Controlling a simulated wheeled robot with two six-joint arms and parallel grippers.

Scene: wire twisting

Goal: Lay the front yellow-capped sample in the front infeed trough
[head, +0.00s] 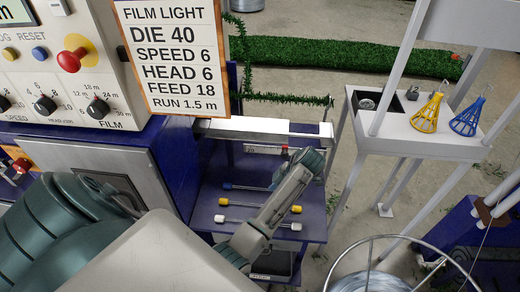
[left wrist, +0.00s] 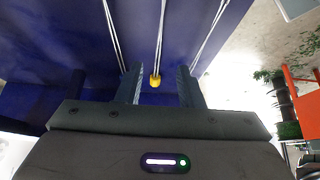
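A thin sample with yellow caps (head: 223,202) lies on the blue shelf, between a blue-capped sample (head: 227,186) and a white-capped one (head: 219,219). My left arm crosses over their right part in the head view. My left gripper (head: 308,160) is above the shelf's right side. In the left wrist view its two fingers (left wrist: 159,86) are apart, with a yellow cap (left wrist: 155,81) showing between them and not gripped. A pale trough-like channel (head: 262,129) runs along the shelf's back; I cannot tell whether it is the front infeed trough. My right gripper is out of view.
The machine with its FILM LIGHT sign (head: 172,55) stands at the left. A white stand (head: 430,135) with yellow and blue cone-shaped cages is at the right. A wire hoop (head: 385,240) is at the lower right. A dark bin (head: 272,262) is below the shelf.

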